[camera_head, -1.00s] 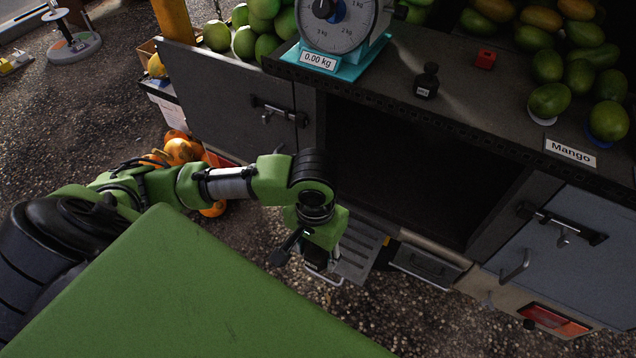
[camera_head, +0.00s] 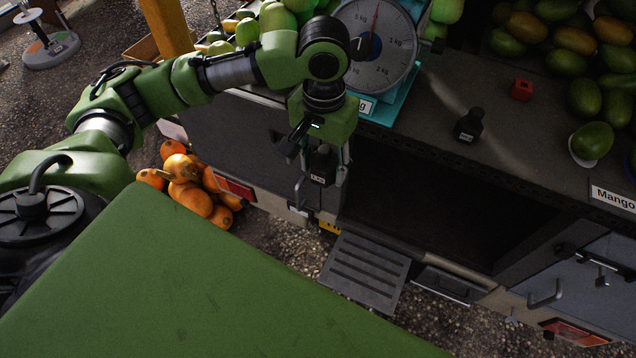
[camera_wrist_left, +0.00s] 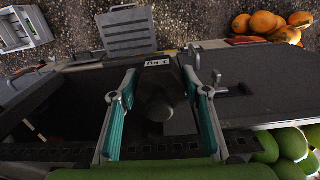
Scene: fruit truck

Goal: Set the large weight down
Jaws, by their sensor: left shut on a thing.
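The large weight (camera_head: 321,168) is dark, with a small white label, and hangs in my left gripper (camera_head: 320,190). The gripper is shut on it, with one finger on each side. They are in front of the truck's counter edge, below the scale. In the left wrist view the weight (camera_wrist_left: 158,92) sits between the two teal-padded fingers, its label at the far end. My right gripper is not in view.
The dark counter (camera_head: 430,110) holds a scale (camera_head: 375,45), a smaller black weight (camera_head: 468,126), a red block (camera_head: 522,90) and mangoes (camera_head: 592,141). Bare counter lies right of the scale. A grey step (camera_head: 365,272) and orange fruit (camera_head: 190,190) are below.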

